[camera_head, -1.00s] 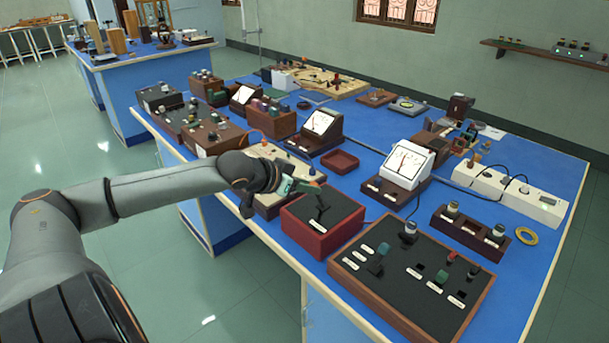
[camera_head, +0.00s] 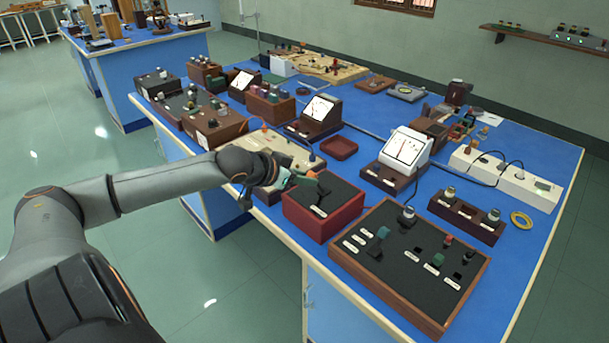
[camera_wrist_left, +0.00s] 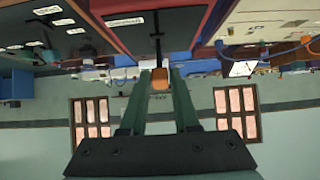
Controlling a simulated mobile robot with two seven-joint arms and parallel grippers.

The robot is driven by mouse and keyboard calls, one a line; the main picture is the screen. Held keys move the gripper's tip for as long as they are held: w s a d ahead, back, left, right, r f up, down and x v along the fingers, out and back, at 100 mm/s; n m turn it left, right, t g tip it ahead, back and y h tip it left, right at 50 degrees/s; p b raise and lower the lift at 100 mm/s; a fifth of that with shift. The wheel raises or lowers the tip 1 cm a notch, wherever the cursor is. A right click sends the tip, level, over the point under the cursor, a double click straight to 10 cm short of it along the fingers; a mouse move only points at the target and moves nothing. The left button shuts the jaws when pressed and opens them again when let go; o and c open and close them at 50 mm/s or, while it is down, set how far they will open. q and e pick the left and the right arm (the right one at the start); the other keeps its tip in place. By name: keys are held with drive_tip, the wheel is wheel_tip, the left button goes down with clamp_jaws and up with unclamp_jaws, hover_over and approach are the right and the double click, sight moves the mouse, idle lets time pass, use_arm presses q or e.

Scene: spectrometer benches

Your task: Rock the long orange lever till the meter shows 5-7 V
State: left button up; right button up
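A red box (camera_head: 328,228) with a black top stands near the front edge of the blue bench. A black lever stem (camera_head: 320,200) rises from it; its orange end (camera_wrist_left: 160,79) shows in the left wrist view. My left gripper (camera_head: 305,176) is at the lever's upper end. Its two green fingers (camera_wrist_left: 160,90) stand apart with the orange end between their tips; whether they press on it is unclear. A white meter (camera_head: 408,147) on a wooden base stands behind, its needle near mid-scale; the scale figures are too small to read. My right gripper is not in view.
A wooden-framed black panel (camera_head: 400,275) with knobs stands close to the right of the red box. A cream board (camera_head: 275,152) lies behind my left gripper. An empty red tray (camera_head: 339,149) and another meter (camera_head: 319,112) stand farther back.

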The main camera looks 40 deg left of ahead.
use_arm(q)
drive_tip(key=o, duration=0.4)
drive_tip(key=shift+r, duration=0.1)
drive_tip(key=d+p+v, duration=0.1)
drive_tip(key=p+v, duration=0.6)
drive_tip(key=v, duration=0.5)
drive_tip(key=shift+s+a, duration=0.2)
drive_tip(key=shift+a, duration=0.25)
